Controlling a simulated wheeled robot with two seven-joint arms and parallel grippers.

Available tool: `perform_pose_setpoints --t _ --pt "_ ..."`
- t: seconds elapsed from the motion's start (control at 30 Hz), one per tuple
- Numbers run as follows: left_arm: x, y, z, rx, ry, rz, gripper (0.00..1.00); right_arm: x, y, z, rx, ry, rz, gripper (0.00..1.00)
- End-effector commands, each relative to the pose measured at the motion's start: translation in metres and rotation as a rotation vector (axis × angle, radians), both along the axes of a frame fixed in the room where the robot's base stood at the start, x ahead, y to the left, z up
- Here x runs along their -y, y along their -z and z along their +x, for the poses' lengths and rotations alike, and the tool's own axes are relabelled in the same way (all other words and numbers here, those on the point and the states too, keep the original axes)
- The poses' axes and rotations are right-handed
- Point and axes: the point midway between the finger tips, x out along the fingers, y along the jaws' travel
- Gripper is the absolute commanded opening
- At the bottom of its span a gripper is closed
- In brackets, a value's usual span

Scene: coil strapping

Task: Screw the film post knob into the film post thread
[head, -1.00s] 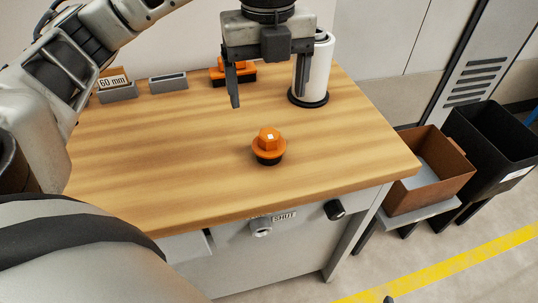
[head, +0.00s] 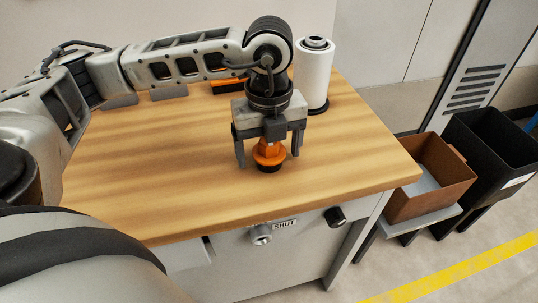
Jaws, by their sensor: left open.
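The orange knob with a dark base (head: 267,155) stands upright on the wooden table, near its front middle. My left gripper (head: 268,155) points down over the knob, open, with one finger on each side of it. The gripper body hides the knob's top. I cannot tell whether the fingers touch it. A white film roll (head: 315,75) stands upright on a dark round base at the table's back right; its top end shows a dark and grey centre. My right gripper is not in view.
The wooden table (head: 150,190) is clear around the knob. Another orange object (head: 228,87) at the back is mostly hidden by my left arm. A brown bin (head: 425,195) and a black bin (head: 490,150) stand to the right. A label reading SHUT (head: 284,225) is on the table's front.

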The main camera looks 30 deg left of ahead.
Motion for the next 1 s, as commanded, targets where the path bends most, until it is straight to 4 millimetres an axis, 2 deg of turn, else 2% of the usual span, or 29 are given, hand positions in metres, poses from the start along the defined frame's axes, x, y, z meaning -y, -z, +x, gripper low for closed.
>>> perform_pose_setpoints --t 0.1,0.13,0.3,0.73,0.93,1.0 --pt "0.0 0.0 0.0 0.0 0.0 0.0 0.82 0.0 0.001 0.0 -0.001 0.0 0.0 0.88" --pt "0.0 0.0 0.0 0.0 0.0 0.0 0.79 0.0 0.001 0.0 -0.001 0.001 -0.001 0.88" --pt "0.0 0.0 0.0 0.0 0.0 0.0 0.33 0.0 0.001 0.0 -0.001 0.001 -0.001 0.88" --pt "0.0 -0.007 0.001 0.003 0.0 -0.001 0.33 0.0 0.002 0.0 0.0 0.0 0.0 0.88" --pt "0.001 -0.033 0.001 0.007 0.002 -0.002 0.33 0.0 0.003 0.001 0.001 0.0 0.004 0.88" --pt "0.007 -0.046 -0.008 0.006 0.006 -0.002 0.33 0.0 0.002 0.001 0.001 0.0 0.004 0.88"
